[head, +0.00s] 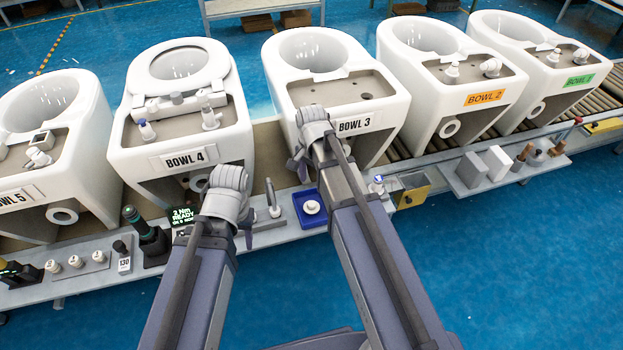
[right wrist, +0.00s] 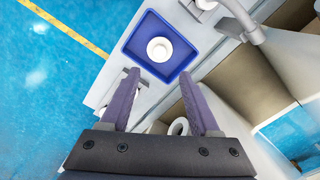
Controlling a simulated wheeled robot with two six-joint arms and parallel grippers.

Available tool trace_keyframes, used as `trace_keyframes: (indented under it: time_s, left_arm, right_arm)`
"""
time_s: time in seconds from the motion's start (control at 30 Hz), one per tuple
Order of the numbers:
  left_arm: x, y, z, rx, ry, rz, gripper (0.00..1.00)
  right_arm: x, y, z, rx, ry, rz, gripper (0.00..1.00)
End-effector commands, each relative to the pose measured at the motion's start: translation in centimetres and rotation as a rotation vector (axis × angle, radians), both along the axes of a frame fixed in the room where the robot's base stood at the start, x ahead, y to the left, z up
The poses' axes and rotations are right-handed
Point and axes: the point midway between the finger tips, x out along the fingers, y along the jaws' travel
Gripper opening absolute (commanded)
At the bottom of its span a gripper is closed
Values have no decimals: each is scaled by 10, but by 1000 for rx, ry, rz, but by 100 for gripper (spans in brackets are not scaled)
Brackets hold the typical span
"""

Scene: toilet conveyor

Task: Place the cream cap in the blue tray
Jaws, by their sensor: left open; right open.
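The blue tray (head: 298,205) lies on the grey ledge in front of BOWL 3. A small round whitish cap (head: 312,207) sits inside it, apparently the cream cap. In the right wrist view the blue tray (right wrist: 134,44) is just beyond my fingertips, with the cap (right wrist: 160,50) near its middle, touching no finger. My right gripper (head: 299,167) is open and empty, above the ledge beside the tray; its spread purple fingers show in the right wrist view (right wrist: 160,77). My left gripper (head: 246,229) is open, left of the tray, its fingers mostly hidden behind its wrist.
White toilet bowls stand in a row behind the ledge; BOWL 3 (head: 350,100) is behind the tray and BOWL 4 (head: 180,110) left of it. A dark tool (head: 150,240) stands left. An upright metal fitting (head: 272,200) stands close left of the tray. Blue floor is free in front.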

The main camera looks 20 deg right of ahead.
Motion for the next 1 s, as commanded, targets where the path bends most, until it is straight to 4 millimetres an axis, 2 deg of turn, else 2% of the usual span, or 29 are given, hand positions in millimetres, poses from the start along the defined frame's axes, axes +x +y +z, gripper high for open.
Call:
trace_keyframes:
  time_s: [0.03, 0.1, 0.27, 0.37, 0.47, 0.6, 0.7, 0.83, 1.0]
  left_arm:
    - [0, 0, 11, 0, 0, 0, 50]
    - [0, 0, 14, 0, 0, 0, 50]
    - [0, 0, 15, 0, 0, 0, 50]
    - [0, 0, 14, 0, 0, 0, 50]
    - [0, 0, 14, 0, 0, 0, 50]
    - [0, 0, 14, 0, 0, 0, 50]
    - [0, 0, 14, 0, 0, 0, 50]
    - [0, 0, 14, 0, 0, 0, 50]
    - [0, 0, 14, 0, 0, 0, 50]
  right_arm:
    - [0, 0, 11, 0, 0, 0, 63]
    - [0, 0, 14, 0, 0, 0, 63]
    - [0, 0, 15, 0, 0, 0, 63]
    - [-8, 7, 14, -3, 3, 52, 63]
    - [-33, 29, 14, -17, 13, 246, 63]
    - [-81, 66, 15, -44, 37, 650, 63]
    - [-110, 85, 15, -60, 58, 911, 63]
    - [-135, 99, 16, -72, 78, 1153, 63]
    - [-146, 105, 16, -79, 91, 1277, 63]
